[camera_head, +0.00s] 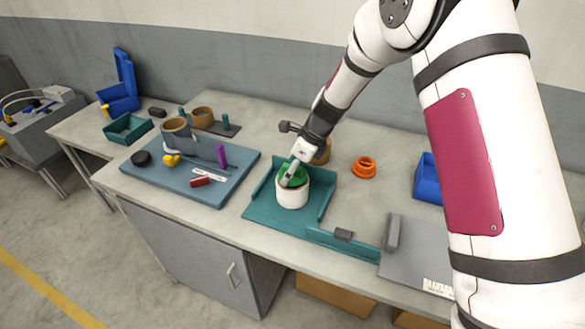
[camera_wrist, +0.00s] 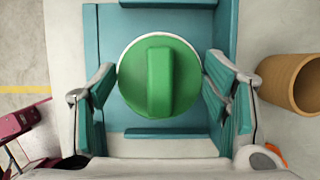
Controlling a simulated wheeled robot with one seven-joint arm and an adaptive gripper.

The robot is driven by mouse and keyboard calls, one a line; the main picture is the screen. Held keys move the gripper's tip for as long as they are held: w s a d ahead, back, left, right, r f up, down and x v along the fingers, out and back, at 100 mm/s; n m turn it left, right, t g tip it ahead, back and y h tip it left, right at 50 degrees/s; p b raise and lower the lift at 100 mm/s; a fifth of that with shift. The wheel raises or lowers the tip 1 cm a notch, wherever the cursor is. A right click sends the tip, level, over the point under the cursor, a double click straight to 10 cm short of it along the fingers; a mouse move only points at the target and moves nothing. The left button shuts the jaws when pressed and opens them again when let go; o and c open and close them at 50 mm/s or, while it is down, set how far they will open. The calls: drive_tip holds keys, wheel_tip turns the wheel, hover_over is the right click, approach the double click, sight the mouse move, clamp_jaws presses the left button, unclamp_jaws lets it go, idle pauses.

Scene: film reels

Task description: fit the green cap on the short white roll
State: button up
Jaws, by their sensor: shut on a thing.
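The short white roll (camera_head: 292,195) stands upright in a teal tray (camera_head: 262,208) with raised side walls. The green cap (camera_head: 297,182) is at the roll's top, under my gripper (camera_head: 291,175). In the wrist view the round green cap (camera_wrist: 131,84) with its raised bar lies centred over the roll, and the roll's white rim (camera_wrist: 124,50) shows as a thin ring around it. Whether the cap is fully seated is hidden from these angles.
A brown roll (camera_head: 322,152) stands close behind the tray, and an orange ring (camera_head: 364,167) lies to its right. A blue-grey mat (camera_head: 215,190) with several small items is on the left. A blue bin (camera_head: 428,182) and a grey plate (camera_head: 415,255) are on the right.

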drive_tip(key=shift+f, duration=0.6)
idle(0.4)
drive_tip(key=o, duration=0.9)
drive_tip(key=shift+c, duration=0.2)
drive_tip(key=p+v, duration=0.3)
drive_tip(key=v, duration=0.8)
